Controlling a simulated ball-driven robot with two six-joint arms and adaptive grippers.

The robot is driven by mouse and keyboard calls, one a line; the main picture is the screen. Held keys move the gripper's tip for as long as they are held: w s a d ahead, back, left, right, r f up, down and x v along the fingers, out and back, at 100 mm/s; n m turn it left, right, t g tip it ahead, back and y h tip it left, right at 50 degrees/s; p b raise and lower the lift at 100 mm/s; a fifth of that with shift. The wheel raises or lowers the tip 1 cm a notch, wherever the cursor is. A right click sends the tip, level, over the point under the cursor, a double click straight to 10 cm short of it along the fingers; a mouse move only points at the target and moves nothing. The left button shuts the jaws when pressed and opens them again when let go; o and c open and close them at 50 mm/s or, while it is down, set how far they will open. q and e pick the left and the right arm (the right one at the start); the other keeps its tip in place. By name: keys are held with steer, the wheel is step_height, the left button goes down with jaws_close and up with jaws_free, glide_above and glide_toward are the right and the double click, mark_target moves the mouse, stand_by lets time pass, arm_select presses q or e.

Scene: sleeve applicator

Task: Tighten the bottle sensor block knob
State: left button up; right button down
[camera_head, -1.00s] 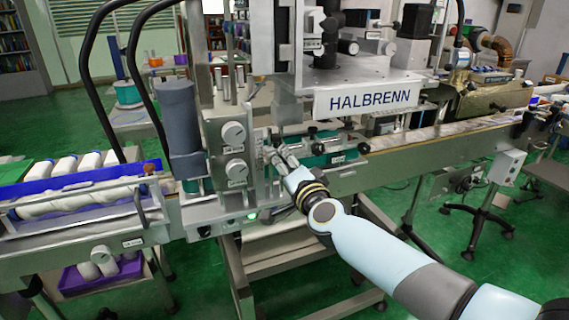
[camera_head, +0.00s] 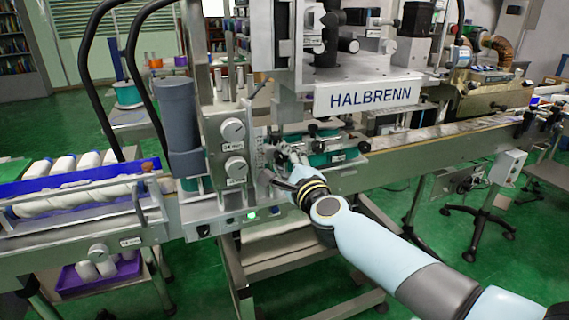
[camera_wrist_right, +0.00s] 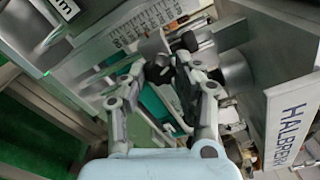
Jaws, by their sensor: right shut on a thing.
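My right gripper (camera_head: 284,166) reaches in from the lower right to the front of the machine, beside the steel column with the two round dials. In the right wrist view its fingers (camera_wrist_right: 162,78) close around a small dark knob (camera_wrist_right: 159,69), in front of a block near a printed scale. I take this to be the bottle sensor block knob; its label cannot be read. In the head view, the fingers and wrist largely hide the knob. My left gripper is not in view.
Two dials (camera_head: 233,130) sit on the column left of my gripper. A teal guide block with black knobs (camera_head: 363,147) lies just right. The HALBRENN plate (camera_head: 369,95) hangs above. The conveyor (camera_head: 400,152) runs right; white bottles (camera_head: 65,168) lie at left.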

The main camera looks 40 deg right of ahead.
steer(key=m+b, duration=0.1)
steer(key=m, duration=0.3)
steer(key=shift+m, duration=0.4)
stand_by(0.4)
steer(key=c, duration=1)
jaws_free()
steer(key=shift+o, duration=0.2)
steer(key=shift+s, duration=0.15)
steer(key=v, duration=1.2)
steer(key=shift+f, duration=0.2)
